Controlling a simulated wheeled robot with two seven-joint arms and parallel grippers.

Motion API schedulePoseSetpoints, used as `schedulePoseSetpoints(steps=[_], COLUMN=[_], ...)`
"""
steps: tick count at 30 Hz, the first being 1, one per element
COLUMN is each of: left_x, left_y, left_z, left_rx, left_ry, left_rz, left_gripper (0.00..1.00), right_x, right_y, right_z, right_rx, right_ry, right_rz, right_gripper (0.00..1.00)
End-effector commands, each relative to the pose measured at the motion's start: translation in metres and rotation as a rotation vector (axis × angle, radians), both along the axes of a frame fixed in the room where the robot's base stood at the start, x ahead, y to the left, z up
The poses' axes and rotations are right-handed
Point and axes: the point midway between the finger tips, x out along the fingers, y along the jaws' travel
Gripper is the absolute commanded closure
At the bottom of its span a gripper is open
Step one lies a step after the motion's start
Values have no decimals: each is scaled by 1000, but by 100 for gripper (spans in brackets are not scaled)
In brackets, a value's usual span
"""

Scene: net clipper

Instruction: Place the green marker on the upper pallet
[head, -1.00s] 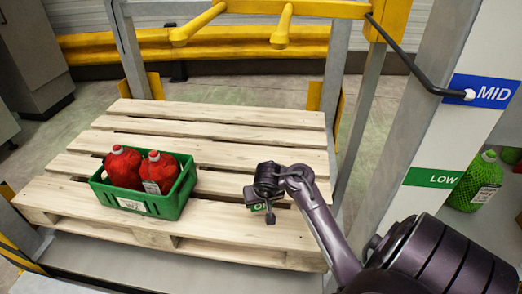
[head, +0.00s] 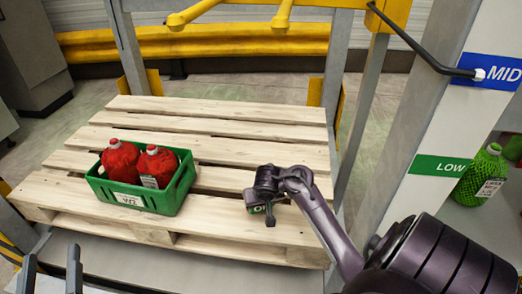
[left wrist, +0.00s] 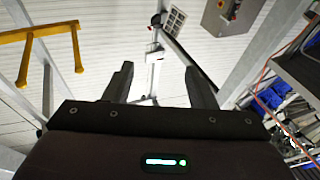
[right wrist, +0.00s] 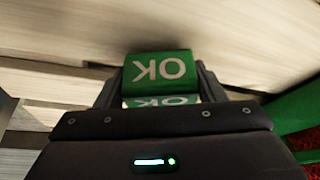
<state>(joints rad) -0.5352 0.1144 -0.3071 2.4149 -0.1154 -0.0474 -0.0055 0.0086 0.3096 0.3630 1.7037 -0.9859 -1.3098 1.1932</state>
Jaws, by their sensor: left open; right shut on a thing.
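The green marker (right wrist: 160,68) bears white "OK" lettering and sits between the fingers of my right gripper (head: 262,203), which is shut on it. In the head view the marker (head: 257,210) is mostly hidden by the gripper, at the front right part of the wooden pallet (head: 215,118). The right wrist view shows the boards close beyond it; I cannot tell whether it touches them. My left gripper (head: 50,268) is open and empty at the lower left of the head view, in front of the pallet. Its fingers (left wrist: 160,85) also stand apart in the left wrist view.
A green crate (head: 143,196) with two red bottles stands on the pallet, left of my right gripper. A grey post with a blue MID sign (head: 490,70) and a green LOW sign (head: 447,165) rises at right. Yellow rails (head: 230,40) cross behind. The pallet's back boards are bare.

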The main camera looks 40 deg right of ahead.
Motion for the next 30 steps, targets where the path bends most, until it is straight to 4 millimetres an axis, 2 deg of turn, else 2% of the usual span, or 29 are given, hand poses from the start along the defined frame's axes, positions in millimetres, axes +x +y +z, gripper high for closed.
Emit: schedulePoseSetpoints(steps=[3, 9, 26, 27, 30], left_x=[-5, -14, -19, -19, -19], left_y=[4, 10, 12, 12, 12], left_z=[29, 59, 69, 70, 70], left_rx=[-54, -111, -129, -130, -131], left_ry=[-134, -273, -318, -323, -324], left_rz=[4, 8, 8, 8, 9], left_gripper=[49, 49, 49, 49, 49], right_x=[0, 0, 0, 0, 0], right_y=[0, 0, 0, 0, 0], right_z=[-8, -12, -15, -15, -15], right_rx=[-1, -1, 0, 0, 0], right_ry=[1, 2, 1, 1, 1], right_rz=[1, 1, 0, 0, 0], right_gripper=[59, 59, 59, 34, 21])
